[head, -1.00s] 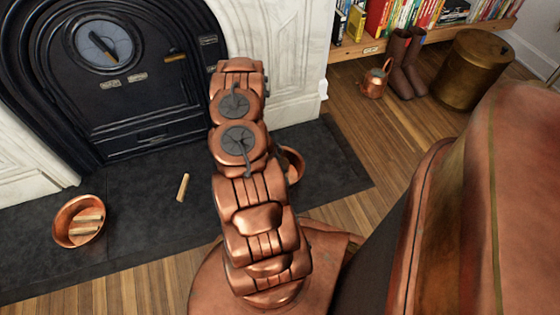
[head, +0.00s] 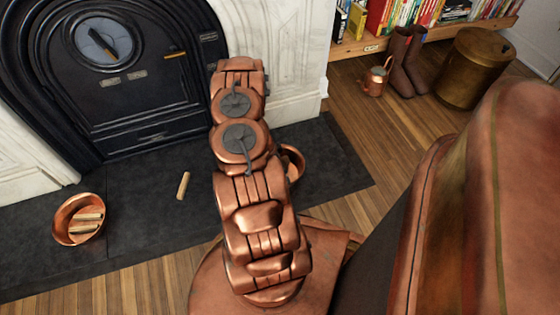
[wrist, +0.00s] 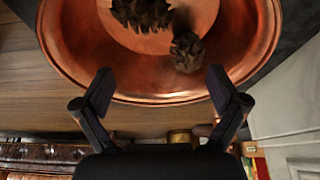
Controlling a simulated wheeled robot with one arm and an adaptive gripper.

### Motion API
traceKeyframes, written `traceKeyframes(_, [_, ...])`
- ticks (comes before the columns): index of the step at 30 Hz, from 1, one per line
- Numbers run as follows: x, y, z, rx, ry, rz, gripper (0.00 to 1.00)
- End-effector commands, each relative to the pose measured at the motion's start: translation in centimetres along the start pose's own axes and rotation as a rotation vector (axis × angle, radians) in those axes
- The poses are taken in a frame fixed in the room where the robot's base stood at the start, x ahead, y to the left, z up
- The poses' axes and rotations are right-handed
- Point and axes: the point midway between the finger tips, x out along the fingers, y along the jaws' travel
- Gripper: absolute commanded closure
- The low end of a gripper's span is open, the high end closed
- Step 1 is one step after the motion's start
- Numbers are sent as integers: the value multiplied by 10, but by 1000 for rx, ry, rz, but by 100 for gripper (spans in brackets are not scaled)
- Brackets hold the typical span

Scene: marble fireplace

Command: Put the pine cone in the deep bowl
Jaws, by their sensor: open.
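In the wrist view, a wide copper bowl (wrist: 75,65) fills the upper part, with a large dark pine cone (wrist: 143,12) and a smaller brown pine cone (wrist: 186,50) lying inside it. My gripper (wrist: 160,76) is open and empty, its two fingers spread over the bowl's near rim, the smaller cone showing beyond the gap between them. In the head view my arm hides the gripper and the cones. A copper bowl (head: 294,162) shows partly behind my arm. Another copper bowl (head: 65,222) with sticks stands at the left. I cannot tell which is the deep bowl.
A loose stick (head: 183,185) lies on the dark hearth slab (head: 140,215) between the bowls. The black stove (head: 120,75) and marble surround stand behind. A copper watering can (head: 376,80), boots (head: 402,62) and a brass bin (head: 478,70) stand at the right. Wooden floor between is clear.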

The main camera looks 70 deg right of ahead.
Motion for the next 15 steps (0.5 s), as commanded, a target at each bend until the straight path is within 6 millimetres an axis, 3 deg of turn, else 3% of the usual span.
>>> traceKeyframes(11, [-1, 0, 0, 0, 0, 0, 4])
traceKeyframes(15, [-9, 0, -4, 0, 0, 0, 4])
